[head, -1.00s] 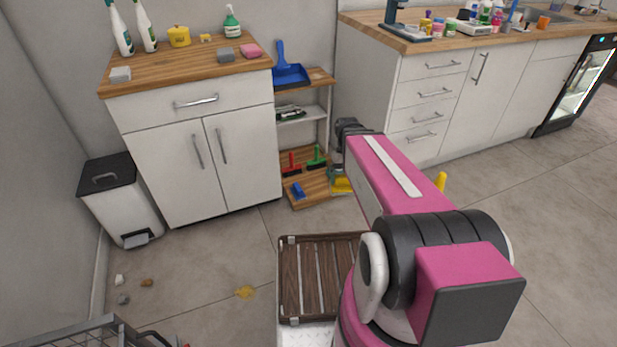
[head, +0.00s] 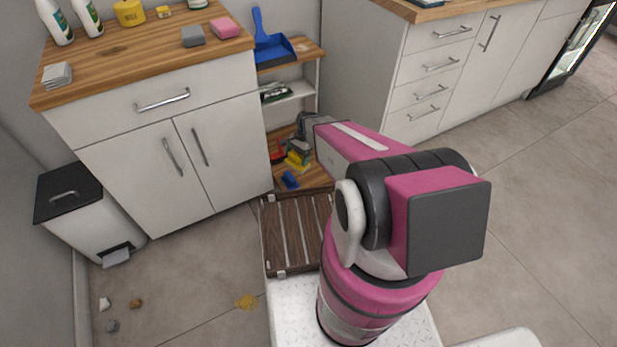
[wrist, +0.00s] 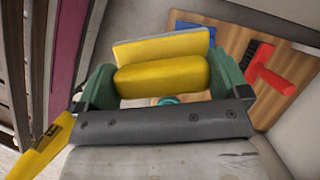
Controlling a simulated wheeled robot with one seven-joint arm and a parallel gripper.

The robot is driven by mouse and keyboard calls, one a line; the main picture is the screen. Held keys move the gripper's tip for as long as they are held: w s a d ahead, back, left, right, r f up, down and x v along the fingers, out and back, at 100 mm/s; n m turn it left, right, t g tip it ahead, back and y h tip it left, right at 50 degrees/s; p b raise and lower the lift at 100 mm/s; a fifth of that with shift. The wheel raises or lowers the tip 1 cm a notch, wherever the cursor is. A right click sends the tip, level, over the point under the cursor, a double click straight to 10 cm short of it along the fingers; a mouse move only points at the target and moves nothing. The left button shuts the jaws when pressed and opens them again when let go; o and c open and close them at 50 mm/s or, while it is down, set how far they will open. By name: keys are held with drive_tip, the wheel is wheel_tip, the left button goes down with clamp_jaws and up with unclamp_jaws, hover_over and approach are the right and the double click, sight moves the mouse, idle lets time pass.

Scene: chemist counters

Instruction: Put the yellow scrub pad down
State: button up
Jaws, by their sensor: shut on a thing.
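The yellow scrub pad (wrist: 162,76) is a rounded yellow block between the two green fingers of my gripper (wrist: 165,84) in the wrist view. The gripper is shut on it. A flat yellow piece with a pale edge (wrist: 160,46) shows just beyond the pad; I cannot tell whether it is part of the pad or separate. In the head view my gripper is at the low shelf, mostly hidden by my arm, with yellow (head: 298,159) showing there. I cannot tell whether the pad touches the shelf.
The low wooden shelf board (wrist: 211,23) holds a red brush (wrist: 268,68) and a blue item (wrist: 196,29), right of and beyond the pad. A white cabinet (head: 170,150) stands left of the shelf unit. A blue dustpan (head: 272,42) lies on the unit's top.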

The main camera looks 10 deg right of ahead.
wheel_tip(320, 180, down, 11)
drive_tip(key=w+a+m+t, duration=0.1)
drive_tip(key=w+a+m, duration=0.1)
drive_tip(key=w+m, duration=0.15)
drive_tip(key=shift+m+y, duration=0.35)
drive_tip(key=shift+y, duration=0.05)
drive_tip(key=shift+w+d+f, duration=1)
drive_tip(key=shift+d+f, duration=0.5)
drive_tip(key=shift+f, duration=0.25)
drive_tip(key=shift+w+d+f, duration=1.05)
drive_tip(key=shift+d+f, duration=0.45)
drive_tip(key=shift+f, duration=0.2)
drive_tip(key=shift+w+d+f, duration=1)
drive_tip(key=shift+d+f, duration=0.5)
drive_tip(key=shift+f, duration=0.25)
drive_tip(key=shift+f, duration=0.15)
drive_tip(key=o, duration=0.5)
